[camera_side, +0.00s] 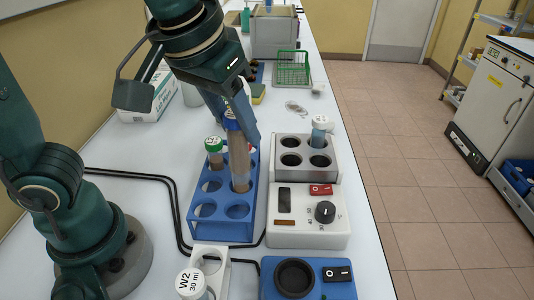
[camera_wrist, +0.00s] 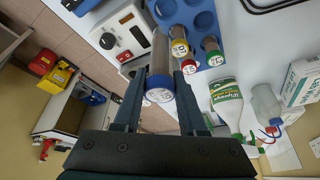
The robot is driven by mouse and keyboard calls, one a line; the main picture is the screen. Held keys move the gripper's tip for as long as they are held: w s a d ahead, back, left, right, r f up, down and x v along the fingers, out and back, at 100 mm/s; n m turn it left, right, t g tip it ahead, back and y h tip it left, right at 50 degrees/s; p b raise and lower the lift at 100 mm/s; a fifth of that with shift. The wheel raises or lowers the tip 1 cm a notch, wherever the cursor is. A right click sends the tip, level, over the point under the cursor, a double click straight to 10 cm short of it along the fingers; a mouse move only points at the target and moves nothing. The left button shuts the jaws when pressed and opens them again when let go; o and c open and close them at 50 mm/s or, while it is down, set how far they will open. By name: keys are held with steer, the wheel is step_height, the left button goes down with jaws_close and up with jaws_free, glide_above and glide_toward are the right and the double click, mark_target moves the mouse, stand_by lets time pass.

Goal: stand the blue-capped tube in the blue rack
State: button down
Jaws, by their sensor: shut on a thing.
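The blue-capped tube (camera_side: 238,160) holds brown liquid and is close to upright, leaning slightly in the side view. My gripper (camera_side: 242,118) is shut on it near its blue cap (camera_wrist: 160,90), between both fingers in the wrist view. The tube's lower end lines up with a hole on the right side of the blue rack (camera_side: 222,232); I cannot tell how far inside it is. The rack also shows in the wrist view (camera_wrist: 204,22).
A white control box (camera_side: 300,232) and a blue device (camera_side: 325,285) stand in front. A white holder (camera_side: 208,256) with a W2 bottle (camera_side: 190,284) is nearby. Black cable runs left of the rack.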

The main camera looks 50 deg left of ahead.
steer(key=shift+s+a+f, duration=0.1)
steer(key=shift+s+f, duration=0.1)
steer(key=shift+s, duration=0.45)
steer(key=shift+f, duration=5.55)
steer(key=shift+c, duration=1.9)
jaws_free()
steer(key=shift+r, duration=0.1)
